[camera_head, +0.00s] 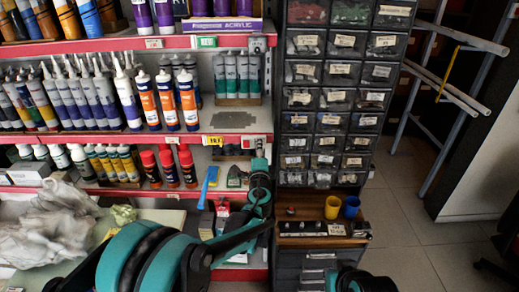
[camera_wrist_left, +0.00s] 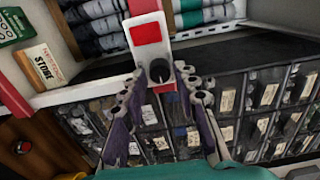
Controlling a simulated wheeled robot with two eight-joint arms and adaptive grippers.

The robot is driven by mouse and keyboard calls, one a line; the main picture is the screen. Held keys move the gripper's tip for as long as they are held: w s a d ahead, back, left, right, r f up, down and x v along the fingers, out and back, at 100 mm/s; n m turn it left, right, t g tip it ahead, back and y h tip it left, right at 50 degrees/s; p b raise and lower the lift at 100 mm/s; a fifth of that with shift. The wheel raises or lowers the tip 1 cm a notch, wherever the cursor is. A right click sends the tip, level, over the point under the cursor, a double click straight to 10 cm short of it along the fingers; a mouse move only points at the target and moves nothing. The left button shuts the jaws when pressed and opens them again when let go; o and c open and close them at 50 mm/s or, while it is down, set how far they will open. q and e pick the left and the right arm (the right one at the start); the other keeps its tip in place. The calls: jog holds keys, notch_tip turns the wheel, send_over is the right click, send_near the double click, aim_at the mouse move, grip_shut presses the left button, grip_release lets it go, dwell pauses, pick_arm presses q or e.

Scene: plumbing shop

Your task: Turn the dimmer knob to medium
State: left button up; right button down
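The dimmer appears as a pale plate with a red square (camera_wrist_left: 148,33) in the left wrist view. Its round grey knob (camera_wrist_left: 160,70) has a dark centre and lies between my left fingertips. A small grey fixture (camera_head: 260,141) on the shelf edge in the head view seems to be the same dimmer, partly hidden. My left gripper (camera_head: 260,157) is right at it. In the left wrist view my left gripper (camera_wrist_left: 160,84) is open, with a finger on each side of the knob and small gaps showing. Contact and the knob's setting cannot be told.
A drawer cabinet (camera_head: 330,95) stands just right of the shelves. A wooden-topped stand with a yellow cup (camera_head: 332,207) and a blue cup (camera_head: 351,207) is below it. Bottles and tubes (camera_head: 95,100) fill the shelves. Floor at the right (camera_head: 395,225) is clear.

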pick_arm(q)
jog(key=s, duration=1.2)
jog(key=s+a+f+n+g+y, duration=0.1)
jog(key=s+a+n+g+y, duration=0.15)
jog(key=s+a+n, duration=0.5)
jog(key=s+a+f+n+g+y, duration=0.1)
jog(key=s+a+f+n+g, duration=0.2)
jog(key=a, duration=0.8)
jog(key=s+f+n+g+h, duration=0.1)
jog(key=s+f+n+g, duration=0.1)
jog(key=s, duration=0.6)
jog(key=s+f+n+g+h, duration=0.2)
jog(key=s+f+n+g, duration=0.1)
jog(key=s, duration=0.5)
jog(key=shift+s+d+f+n, duration=0.25)
jog(key=shift+s+f+n, duration=0.2)
jog(key=shift+n, duration=0.8)
